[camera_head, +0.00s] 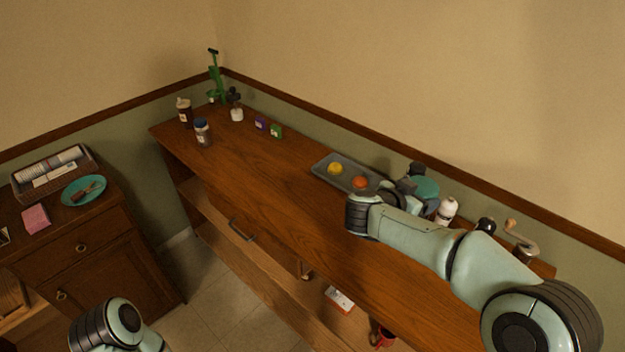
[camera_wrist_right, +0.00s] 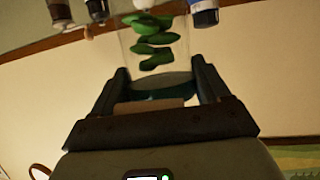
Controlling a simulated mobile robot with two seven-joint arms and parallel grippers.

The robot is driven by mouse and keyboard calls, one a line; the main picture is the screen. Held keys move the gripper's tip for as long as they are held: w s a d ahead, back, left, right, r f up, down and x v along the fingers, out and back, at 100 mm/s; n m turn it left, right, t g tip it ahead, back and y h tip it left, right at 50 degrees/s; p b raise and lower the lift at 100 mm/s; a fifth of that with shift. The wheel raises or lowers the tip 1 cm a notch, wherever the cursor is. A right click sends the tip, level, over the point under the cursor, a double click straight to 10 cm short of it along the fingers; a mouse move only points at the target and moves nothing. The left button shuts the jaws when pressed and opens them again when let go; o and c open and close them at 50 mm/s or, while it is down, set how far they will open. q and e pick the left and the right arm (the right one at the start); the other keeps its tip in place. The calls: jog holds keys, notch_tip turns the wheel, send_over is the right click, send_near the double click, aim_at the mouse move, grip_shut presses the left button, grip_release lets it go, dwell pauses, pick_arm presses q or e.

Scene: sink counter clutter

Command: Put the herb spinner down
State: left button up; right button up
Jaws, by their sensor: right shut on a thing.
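The herb spinner shows in the right wrist view as a clear container with green leaves (camera_wrist_right: 155,42) and a teal end, between the two dark fingers. My right gripper (camera_wrist_right: 160,92) is shut on it. In the head view, a teal round part (camera_head: 427,188) shows at my right gripper (camera_head: 410,182), over the back of the wooden counter near the wall. My arm hides much of it, and I cannot tell whether it touches the counter. My left arm shows at the lower left, but its gripper is out of view.
A grey tray (camera_head: 336,172) with a yellow and an orange item lies left of my right gripper. A white bottle (camera_head: 447,209) and a grinder with a crank (camera_head: 523,243) stand to the right. Several bottles and small boxes stand at the far left end. The counter's middle (camera_head: 250,165) is clear.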

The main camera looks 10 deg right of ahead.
jog(key=shift+a+f, duration=0.1)
jog(key=shift+f, duration=0.05)
pick_arm(q)
jog(key=shift+s+f+b, duration=1.55)
jog(key=shift+s+f, duration=0.3)
jog(key=shift+f, duration=0.3)
pick_arm(e)
jog(key=shift+f, duration=9.7)
jog(key=shift+f, duration=0.25)
jog(key=o, duration=1.2)
jog(key=shift+r, duration=0.25)
pick_arm(q)
jog(key=shift+s+f+b, duration=0.3)
jog(key=shift+f+b, duration=0.1)
jog(key=shift+f, duration=0.05)
pick_arm(e)
jog(key=v, duration=1.2)
